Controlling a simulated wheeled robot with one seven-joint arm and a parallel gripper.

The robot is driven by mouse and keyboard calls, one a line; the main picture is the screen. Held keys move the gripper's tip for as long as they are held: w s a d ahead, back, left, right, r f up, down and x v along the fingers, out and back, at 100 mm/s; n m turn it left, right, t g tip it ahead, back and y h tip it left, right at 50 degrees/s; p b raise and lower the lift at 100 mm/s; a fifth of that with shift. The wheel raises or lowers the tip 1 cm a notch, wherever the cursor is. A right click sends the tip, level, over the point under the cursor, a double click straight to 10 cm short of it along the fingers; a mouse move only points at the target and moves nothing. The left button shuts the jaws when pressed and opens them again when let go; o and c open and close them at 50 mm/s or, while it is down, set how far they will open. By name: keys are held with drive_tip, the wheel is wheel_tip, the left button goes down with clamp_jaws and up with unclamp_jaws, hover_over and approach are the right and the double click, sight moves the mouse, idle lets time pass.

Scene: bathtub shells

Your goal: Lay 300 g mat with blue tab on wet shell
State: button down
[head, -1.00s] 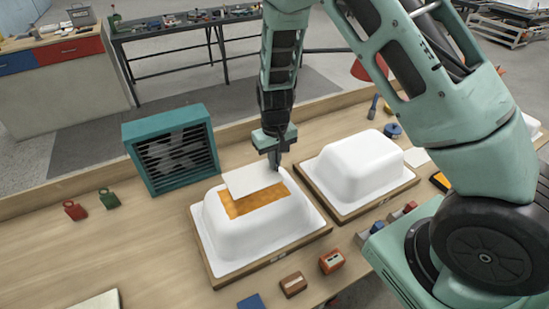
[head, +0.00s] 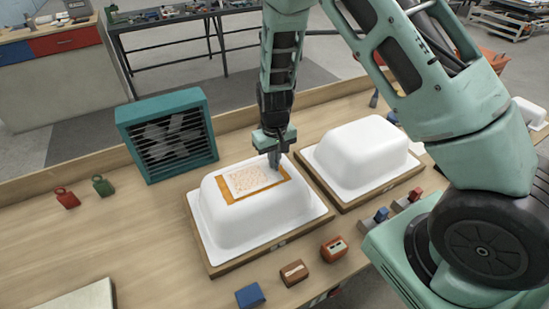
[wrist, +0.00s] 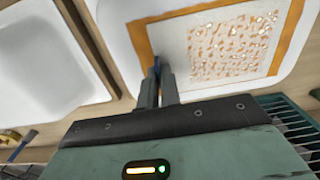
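The white mat (head: 252,180) lies flat on top of the left white shell (head: 222,228), over an orange wet patch (head: 262,193). Orange speckles show across the mat, with an orange border around it. In the wrist view the mat (wrist: 232,42) fills the upper right, with an orange strip (wrist: 141,40) along its left edge. My gripper (head: 274,163) is at the mat's right edge, low over the shell. Its fingers in the wrist view (wrist: 158,75) are close together, with a small blue tab (wrist: 157,63) between the tips. The tab is mostly hidden.
A second white shell (head: 365,150) stands bare on a board to the right. A teal fan box (head: 168,140) stands behind left. Red (head: 67,198) and green (head: 103,186) weights are at left. Small blue (head: 250,295), brown (head: 294,272) and orange-red (head: 334,248) blocks line the front.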

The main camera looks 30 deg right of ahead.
drive_tip(key=shift+f, duration=0.2)
idle(0.6)
drive_tip(key=c, duration=1.1)
unclamp_jaws()
drive_tip(key=shift+o, duration=0.2)
drive_tip(key=shift+r+p, duration=2.5)
drive_tip(key=shift+r, duration=1.05)
